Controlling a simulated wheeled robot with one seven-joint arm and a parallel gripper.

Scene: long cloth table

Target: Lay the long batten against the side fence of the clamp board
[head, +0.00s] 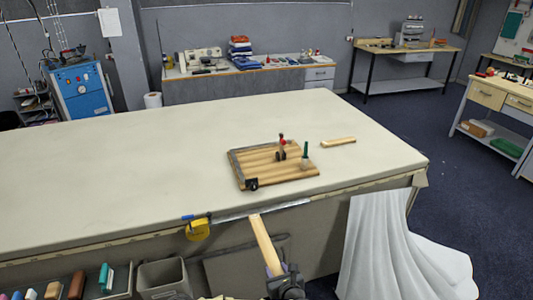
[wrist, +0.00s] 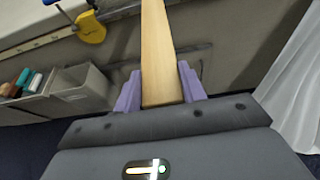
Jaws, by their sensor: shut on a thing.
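My gripper (wrist: 162,92) is shut on a long pale wooden batten (wrist: 156,45), its two purple fingers on either side of it in the wrist view. In the head view the batten (head: 264,243) sticks up and away from my gripper (head: 275,270), in front of the table's near edge and apart from the clamp board. The clamp board (head: 262,177) lies on the table, a slatted wooden board with a dark grey fence (head: 236,168) along its left side. A red-tipped clamp (head: 281,148) stands on the board. The batten's lower end is hidden in the gripper.
A shorter wooden strip (head: 338,141) lies right of the board, near a green-handled tool (head: 306,156). White cloth (head: 395,250) drapes at the right. The table's left (head: 110,170) is clear.

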